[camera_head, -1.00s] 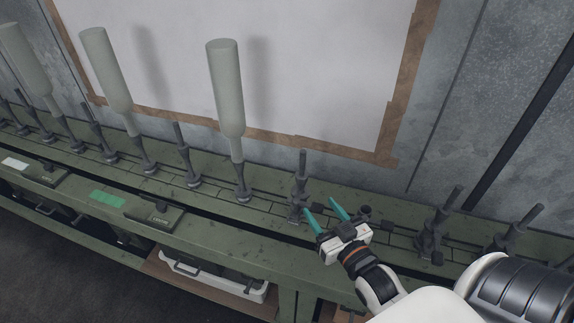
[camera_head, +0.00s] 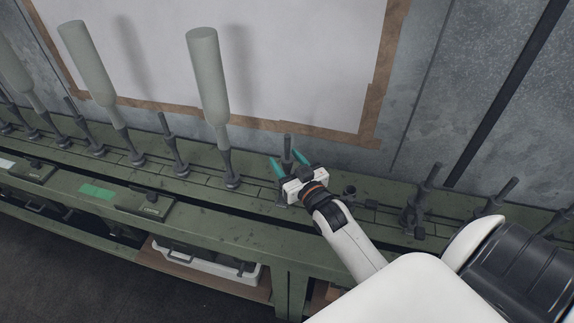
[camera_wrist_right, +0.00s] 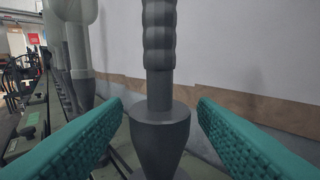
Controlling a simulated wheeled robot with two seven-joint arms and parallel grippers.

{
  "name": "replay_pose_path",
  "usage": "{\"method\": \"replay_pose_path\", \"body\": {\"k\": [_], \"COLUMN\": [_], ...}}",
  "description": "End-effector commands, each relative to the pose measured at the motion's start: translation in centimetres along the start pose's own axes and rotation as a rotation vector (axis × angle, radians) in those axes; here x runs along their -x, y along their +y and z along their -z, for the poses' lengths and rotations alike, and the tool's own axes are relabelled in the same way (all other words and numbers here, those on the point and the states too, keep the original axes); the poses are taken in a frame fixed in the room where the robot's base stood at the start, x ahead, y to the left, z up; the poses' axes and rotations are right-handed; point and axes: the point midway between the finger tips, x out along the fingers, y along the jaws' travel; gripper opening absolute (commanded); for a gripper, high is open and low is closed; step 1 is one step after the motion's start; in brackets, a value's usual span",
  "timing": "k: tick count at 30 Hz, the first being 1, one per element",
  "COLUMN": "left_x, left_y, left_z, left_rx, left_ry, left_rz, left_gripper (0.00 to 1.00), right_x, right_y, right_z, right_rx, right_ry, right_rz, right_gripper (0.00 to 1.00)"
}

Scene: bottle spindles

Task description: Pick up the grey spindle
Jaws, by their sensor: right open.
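A grey spindle (camera_head: 287,146) stands upright on the green bench, and its top shows above my right gripper (camera_head: 290,166) in the head view. In the right wrist view the spindle (camera_wrist_right: 159,100) is in the middle, with a ribbed upper part and a wider body below. The teal fingers of my right gripper (camera_wrist_right: 160,125) are on either side of it. The gripper is open, with a gap between each finger and the spindle. In the head view the hand hides the spindle's lower part. My left gripper is not in view.
The green bench (camera_head: 190,207) carries a row of several more spindles. Pale bottles stand upside down on some, the closest being a bottle (camera_head: 208,88) to the left. Another bare spindle (camera_head: 425,200) stands to the right. A wall with a white panel (camera_head: 290,60) rises behind.

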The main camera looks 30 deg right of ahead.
Motion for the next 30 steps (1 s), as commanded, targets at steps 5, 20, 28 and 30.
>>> {"method": "replay_pose_path", "body": {"k": [5, 20, 28, 30], "left_x": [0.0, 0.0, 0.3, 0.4], "left_y": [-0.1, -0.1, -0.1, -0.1], "left_z": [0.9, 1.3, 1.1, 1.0], "left_rx": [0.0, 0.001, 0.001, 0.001], "left_ry": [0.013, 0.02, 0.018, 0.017], "left_rz": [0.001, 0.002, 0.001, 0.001], "left_gripper": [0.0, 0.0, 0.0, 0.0], "right_x": [-0.1, -0.1, -0.1, -0.1], "right_y": [0.0, 0.0, 0.0, 0.0], "right_z": [0.1, -0.1, -2.0, -3.4], "right_rx": [0.0, 0.0, 0.001, 0.002], "right_ry": [0.001, -0.002, -0.006, -0.008], "right_rz": [0.0, -0.001, -0.001, -0.002], "right_gripper": [0.53, 0.0, 0.0, 0.0]}}
